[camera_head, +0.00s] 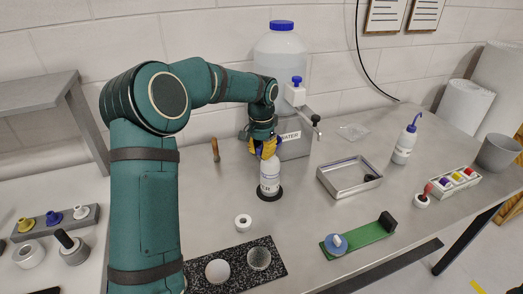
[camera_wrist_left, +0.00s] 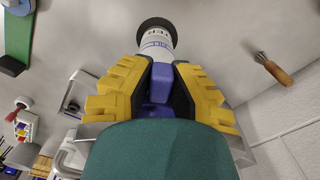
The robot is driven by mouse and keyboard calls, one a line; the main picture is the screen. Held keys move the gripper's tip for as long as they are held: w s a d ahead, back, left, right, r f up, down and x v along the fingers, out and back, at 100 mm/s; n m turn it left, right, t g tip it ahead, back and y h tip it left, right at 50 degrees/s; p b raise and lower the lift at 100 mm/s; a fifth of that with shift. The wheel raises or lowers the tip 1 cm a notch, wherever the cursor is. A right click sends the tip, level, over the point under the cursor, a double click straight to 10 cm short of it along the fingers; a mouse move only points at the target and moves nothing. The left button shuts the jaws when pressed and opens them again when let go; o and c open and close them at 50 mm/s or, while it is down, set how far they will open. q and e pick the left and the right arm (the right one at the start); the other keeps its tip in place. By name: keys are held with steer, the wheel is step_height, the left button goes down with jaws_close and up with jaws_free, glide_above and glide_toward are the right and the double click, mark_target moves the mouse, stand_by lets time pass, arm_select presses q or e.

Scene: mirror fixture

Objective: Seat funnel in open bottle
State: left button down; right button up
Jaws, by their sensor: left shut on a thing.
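A white labelled bottle (camera_head: 270,178) stands upright on a round black mat (camera_head: 269,194) on the bench. My left gripper (camera_head: 265,152) is directly above it, yellow fingers pointing down. In the left wrist view the gripper (camera_wrist_left: 161,66) is shut on a blue-violet piece (camera_wrist_left: 161,84), apparently the funnel. The bottle (camera_wrist_left: 157,42) lies straight beyond the fingertips there. The bottle's mouth and the funnel's lower end are hidden by the fingers, so I cannot tell whether they touch. My right gripper is not in view.
A large water container (camera_head: 282,55) stands behind the gripper. A metal tray (camera_head: 335,187) and a wash bottle (camera_head: 405,143) are to the right. A white ring (camera_head: 243,221) and a speckled black board (camera_head: 237,274) are in front. A wooden-handled tool (camera_wrist_left: 274,69) lies nearby.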

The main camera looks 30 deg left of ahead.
arm_select(q)
steer(key=shift+f, duration=0.3)
steer(key=c, duration=1)
jaws_free()
steer(key=shift+o, duration=0.2)
steer(key=shift+r, duration=0.15)
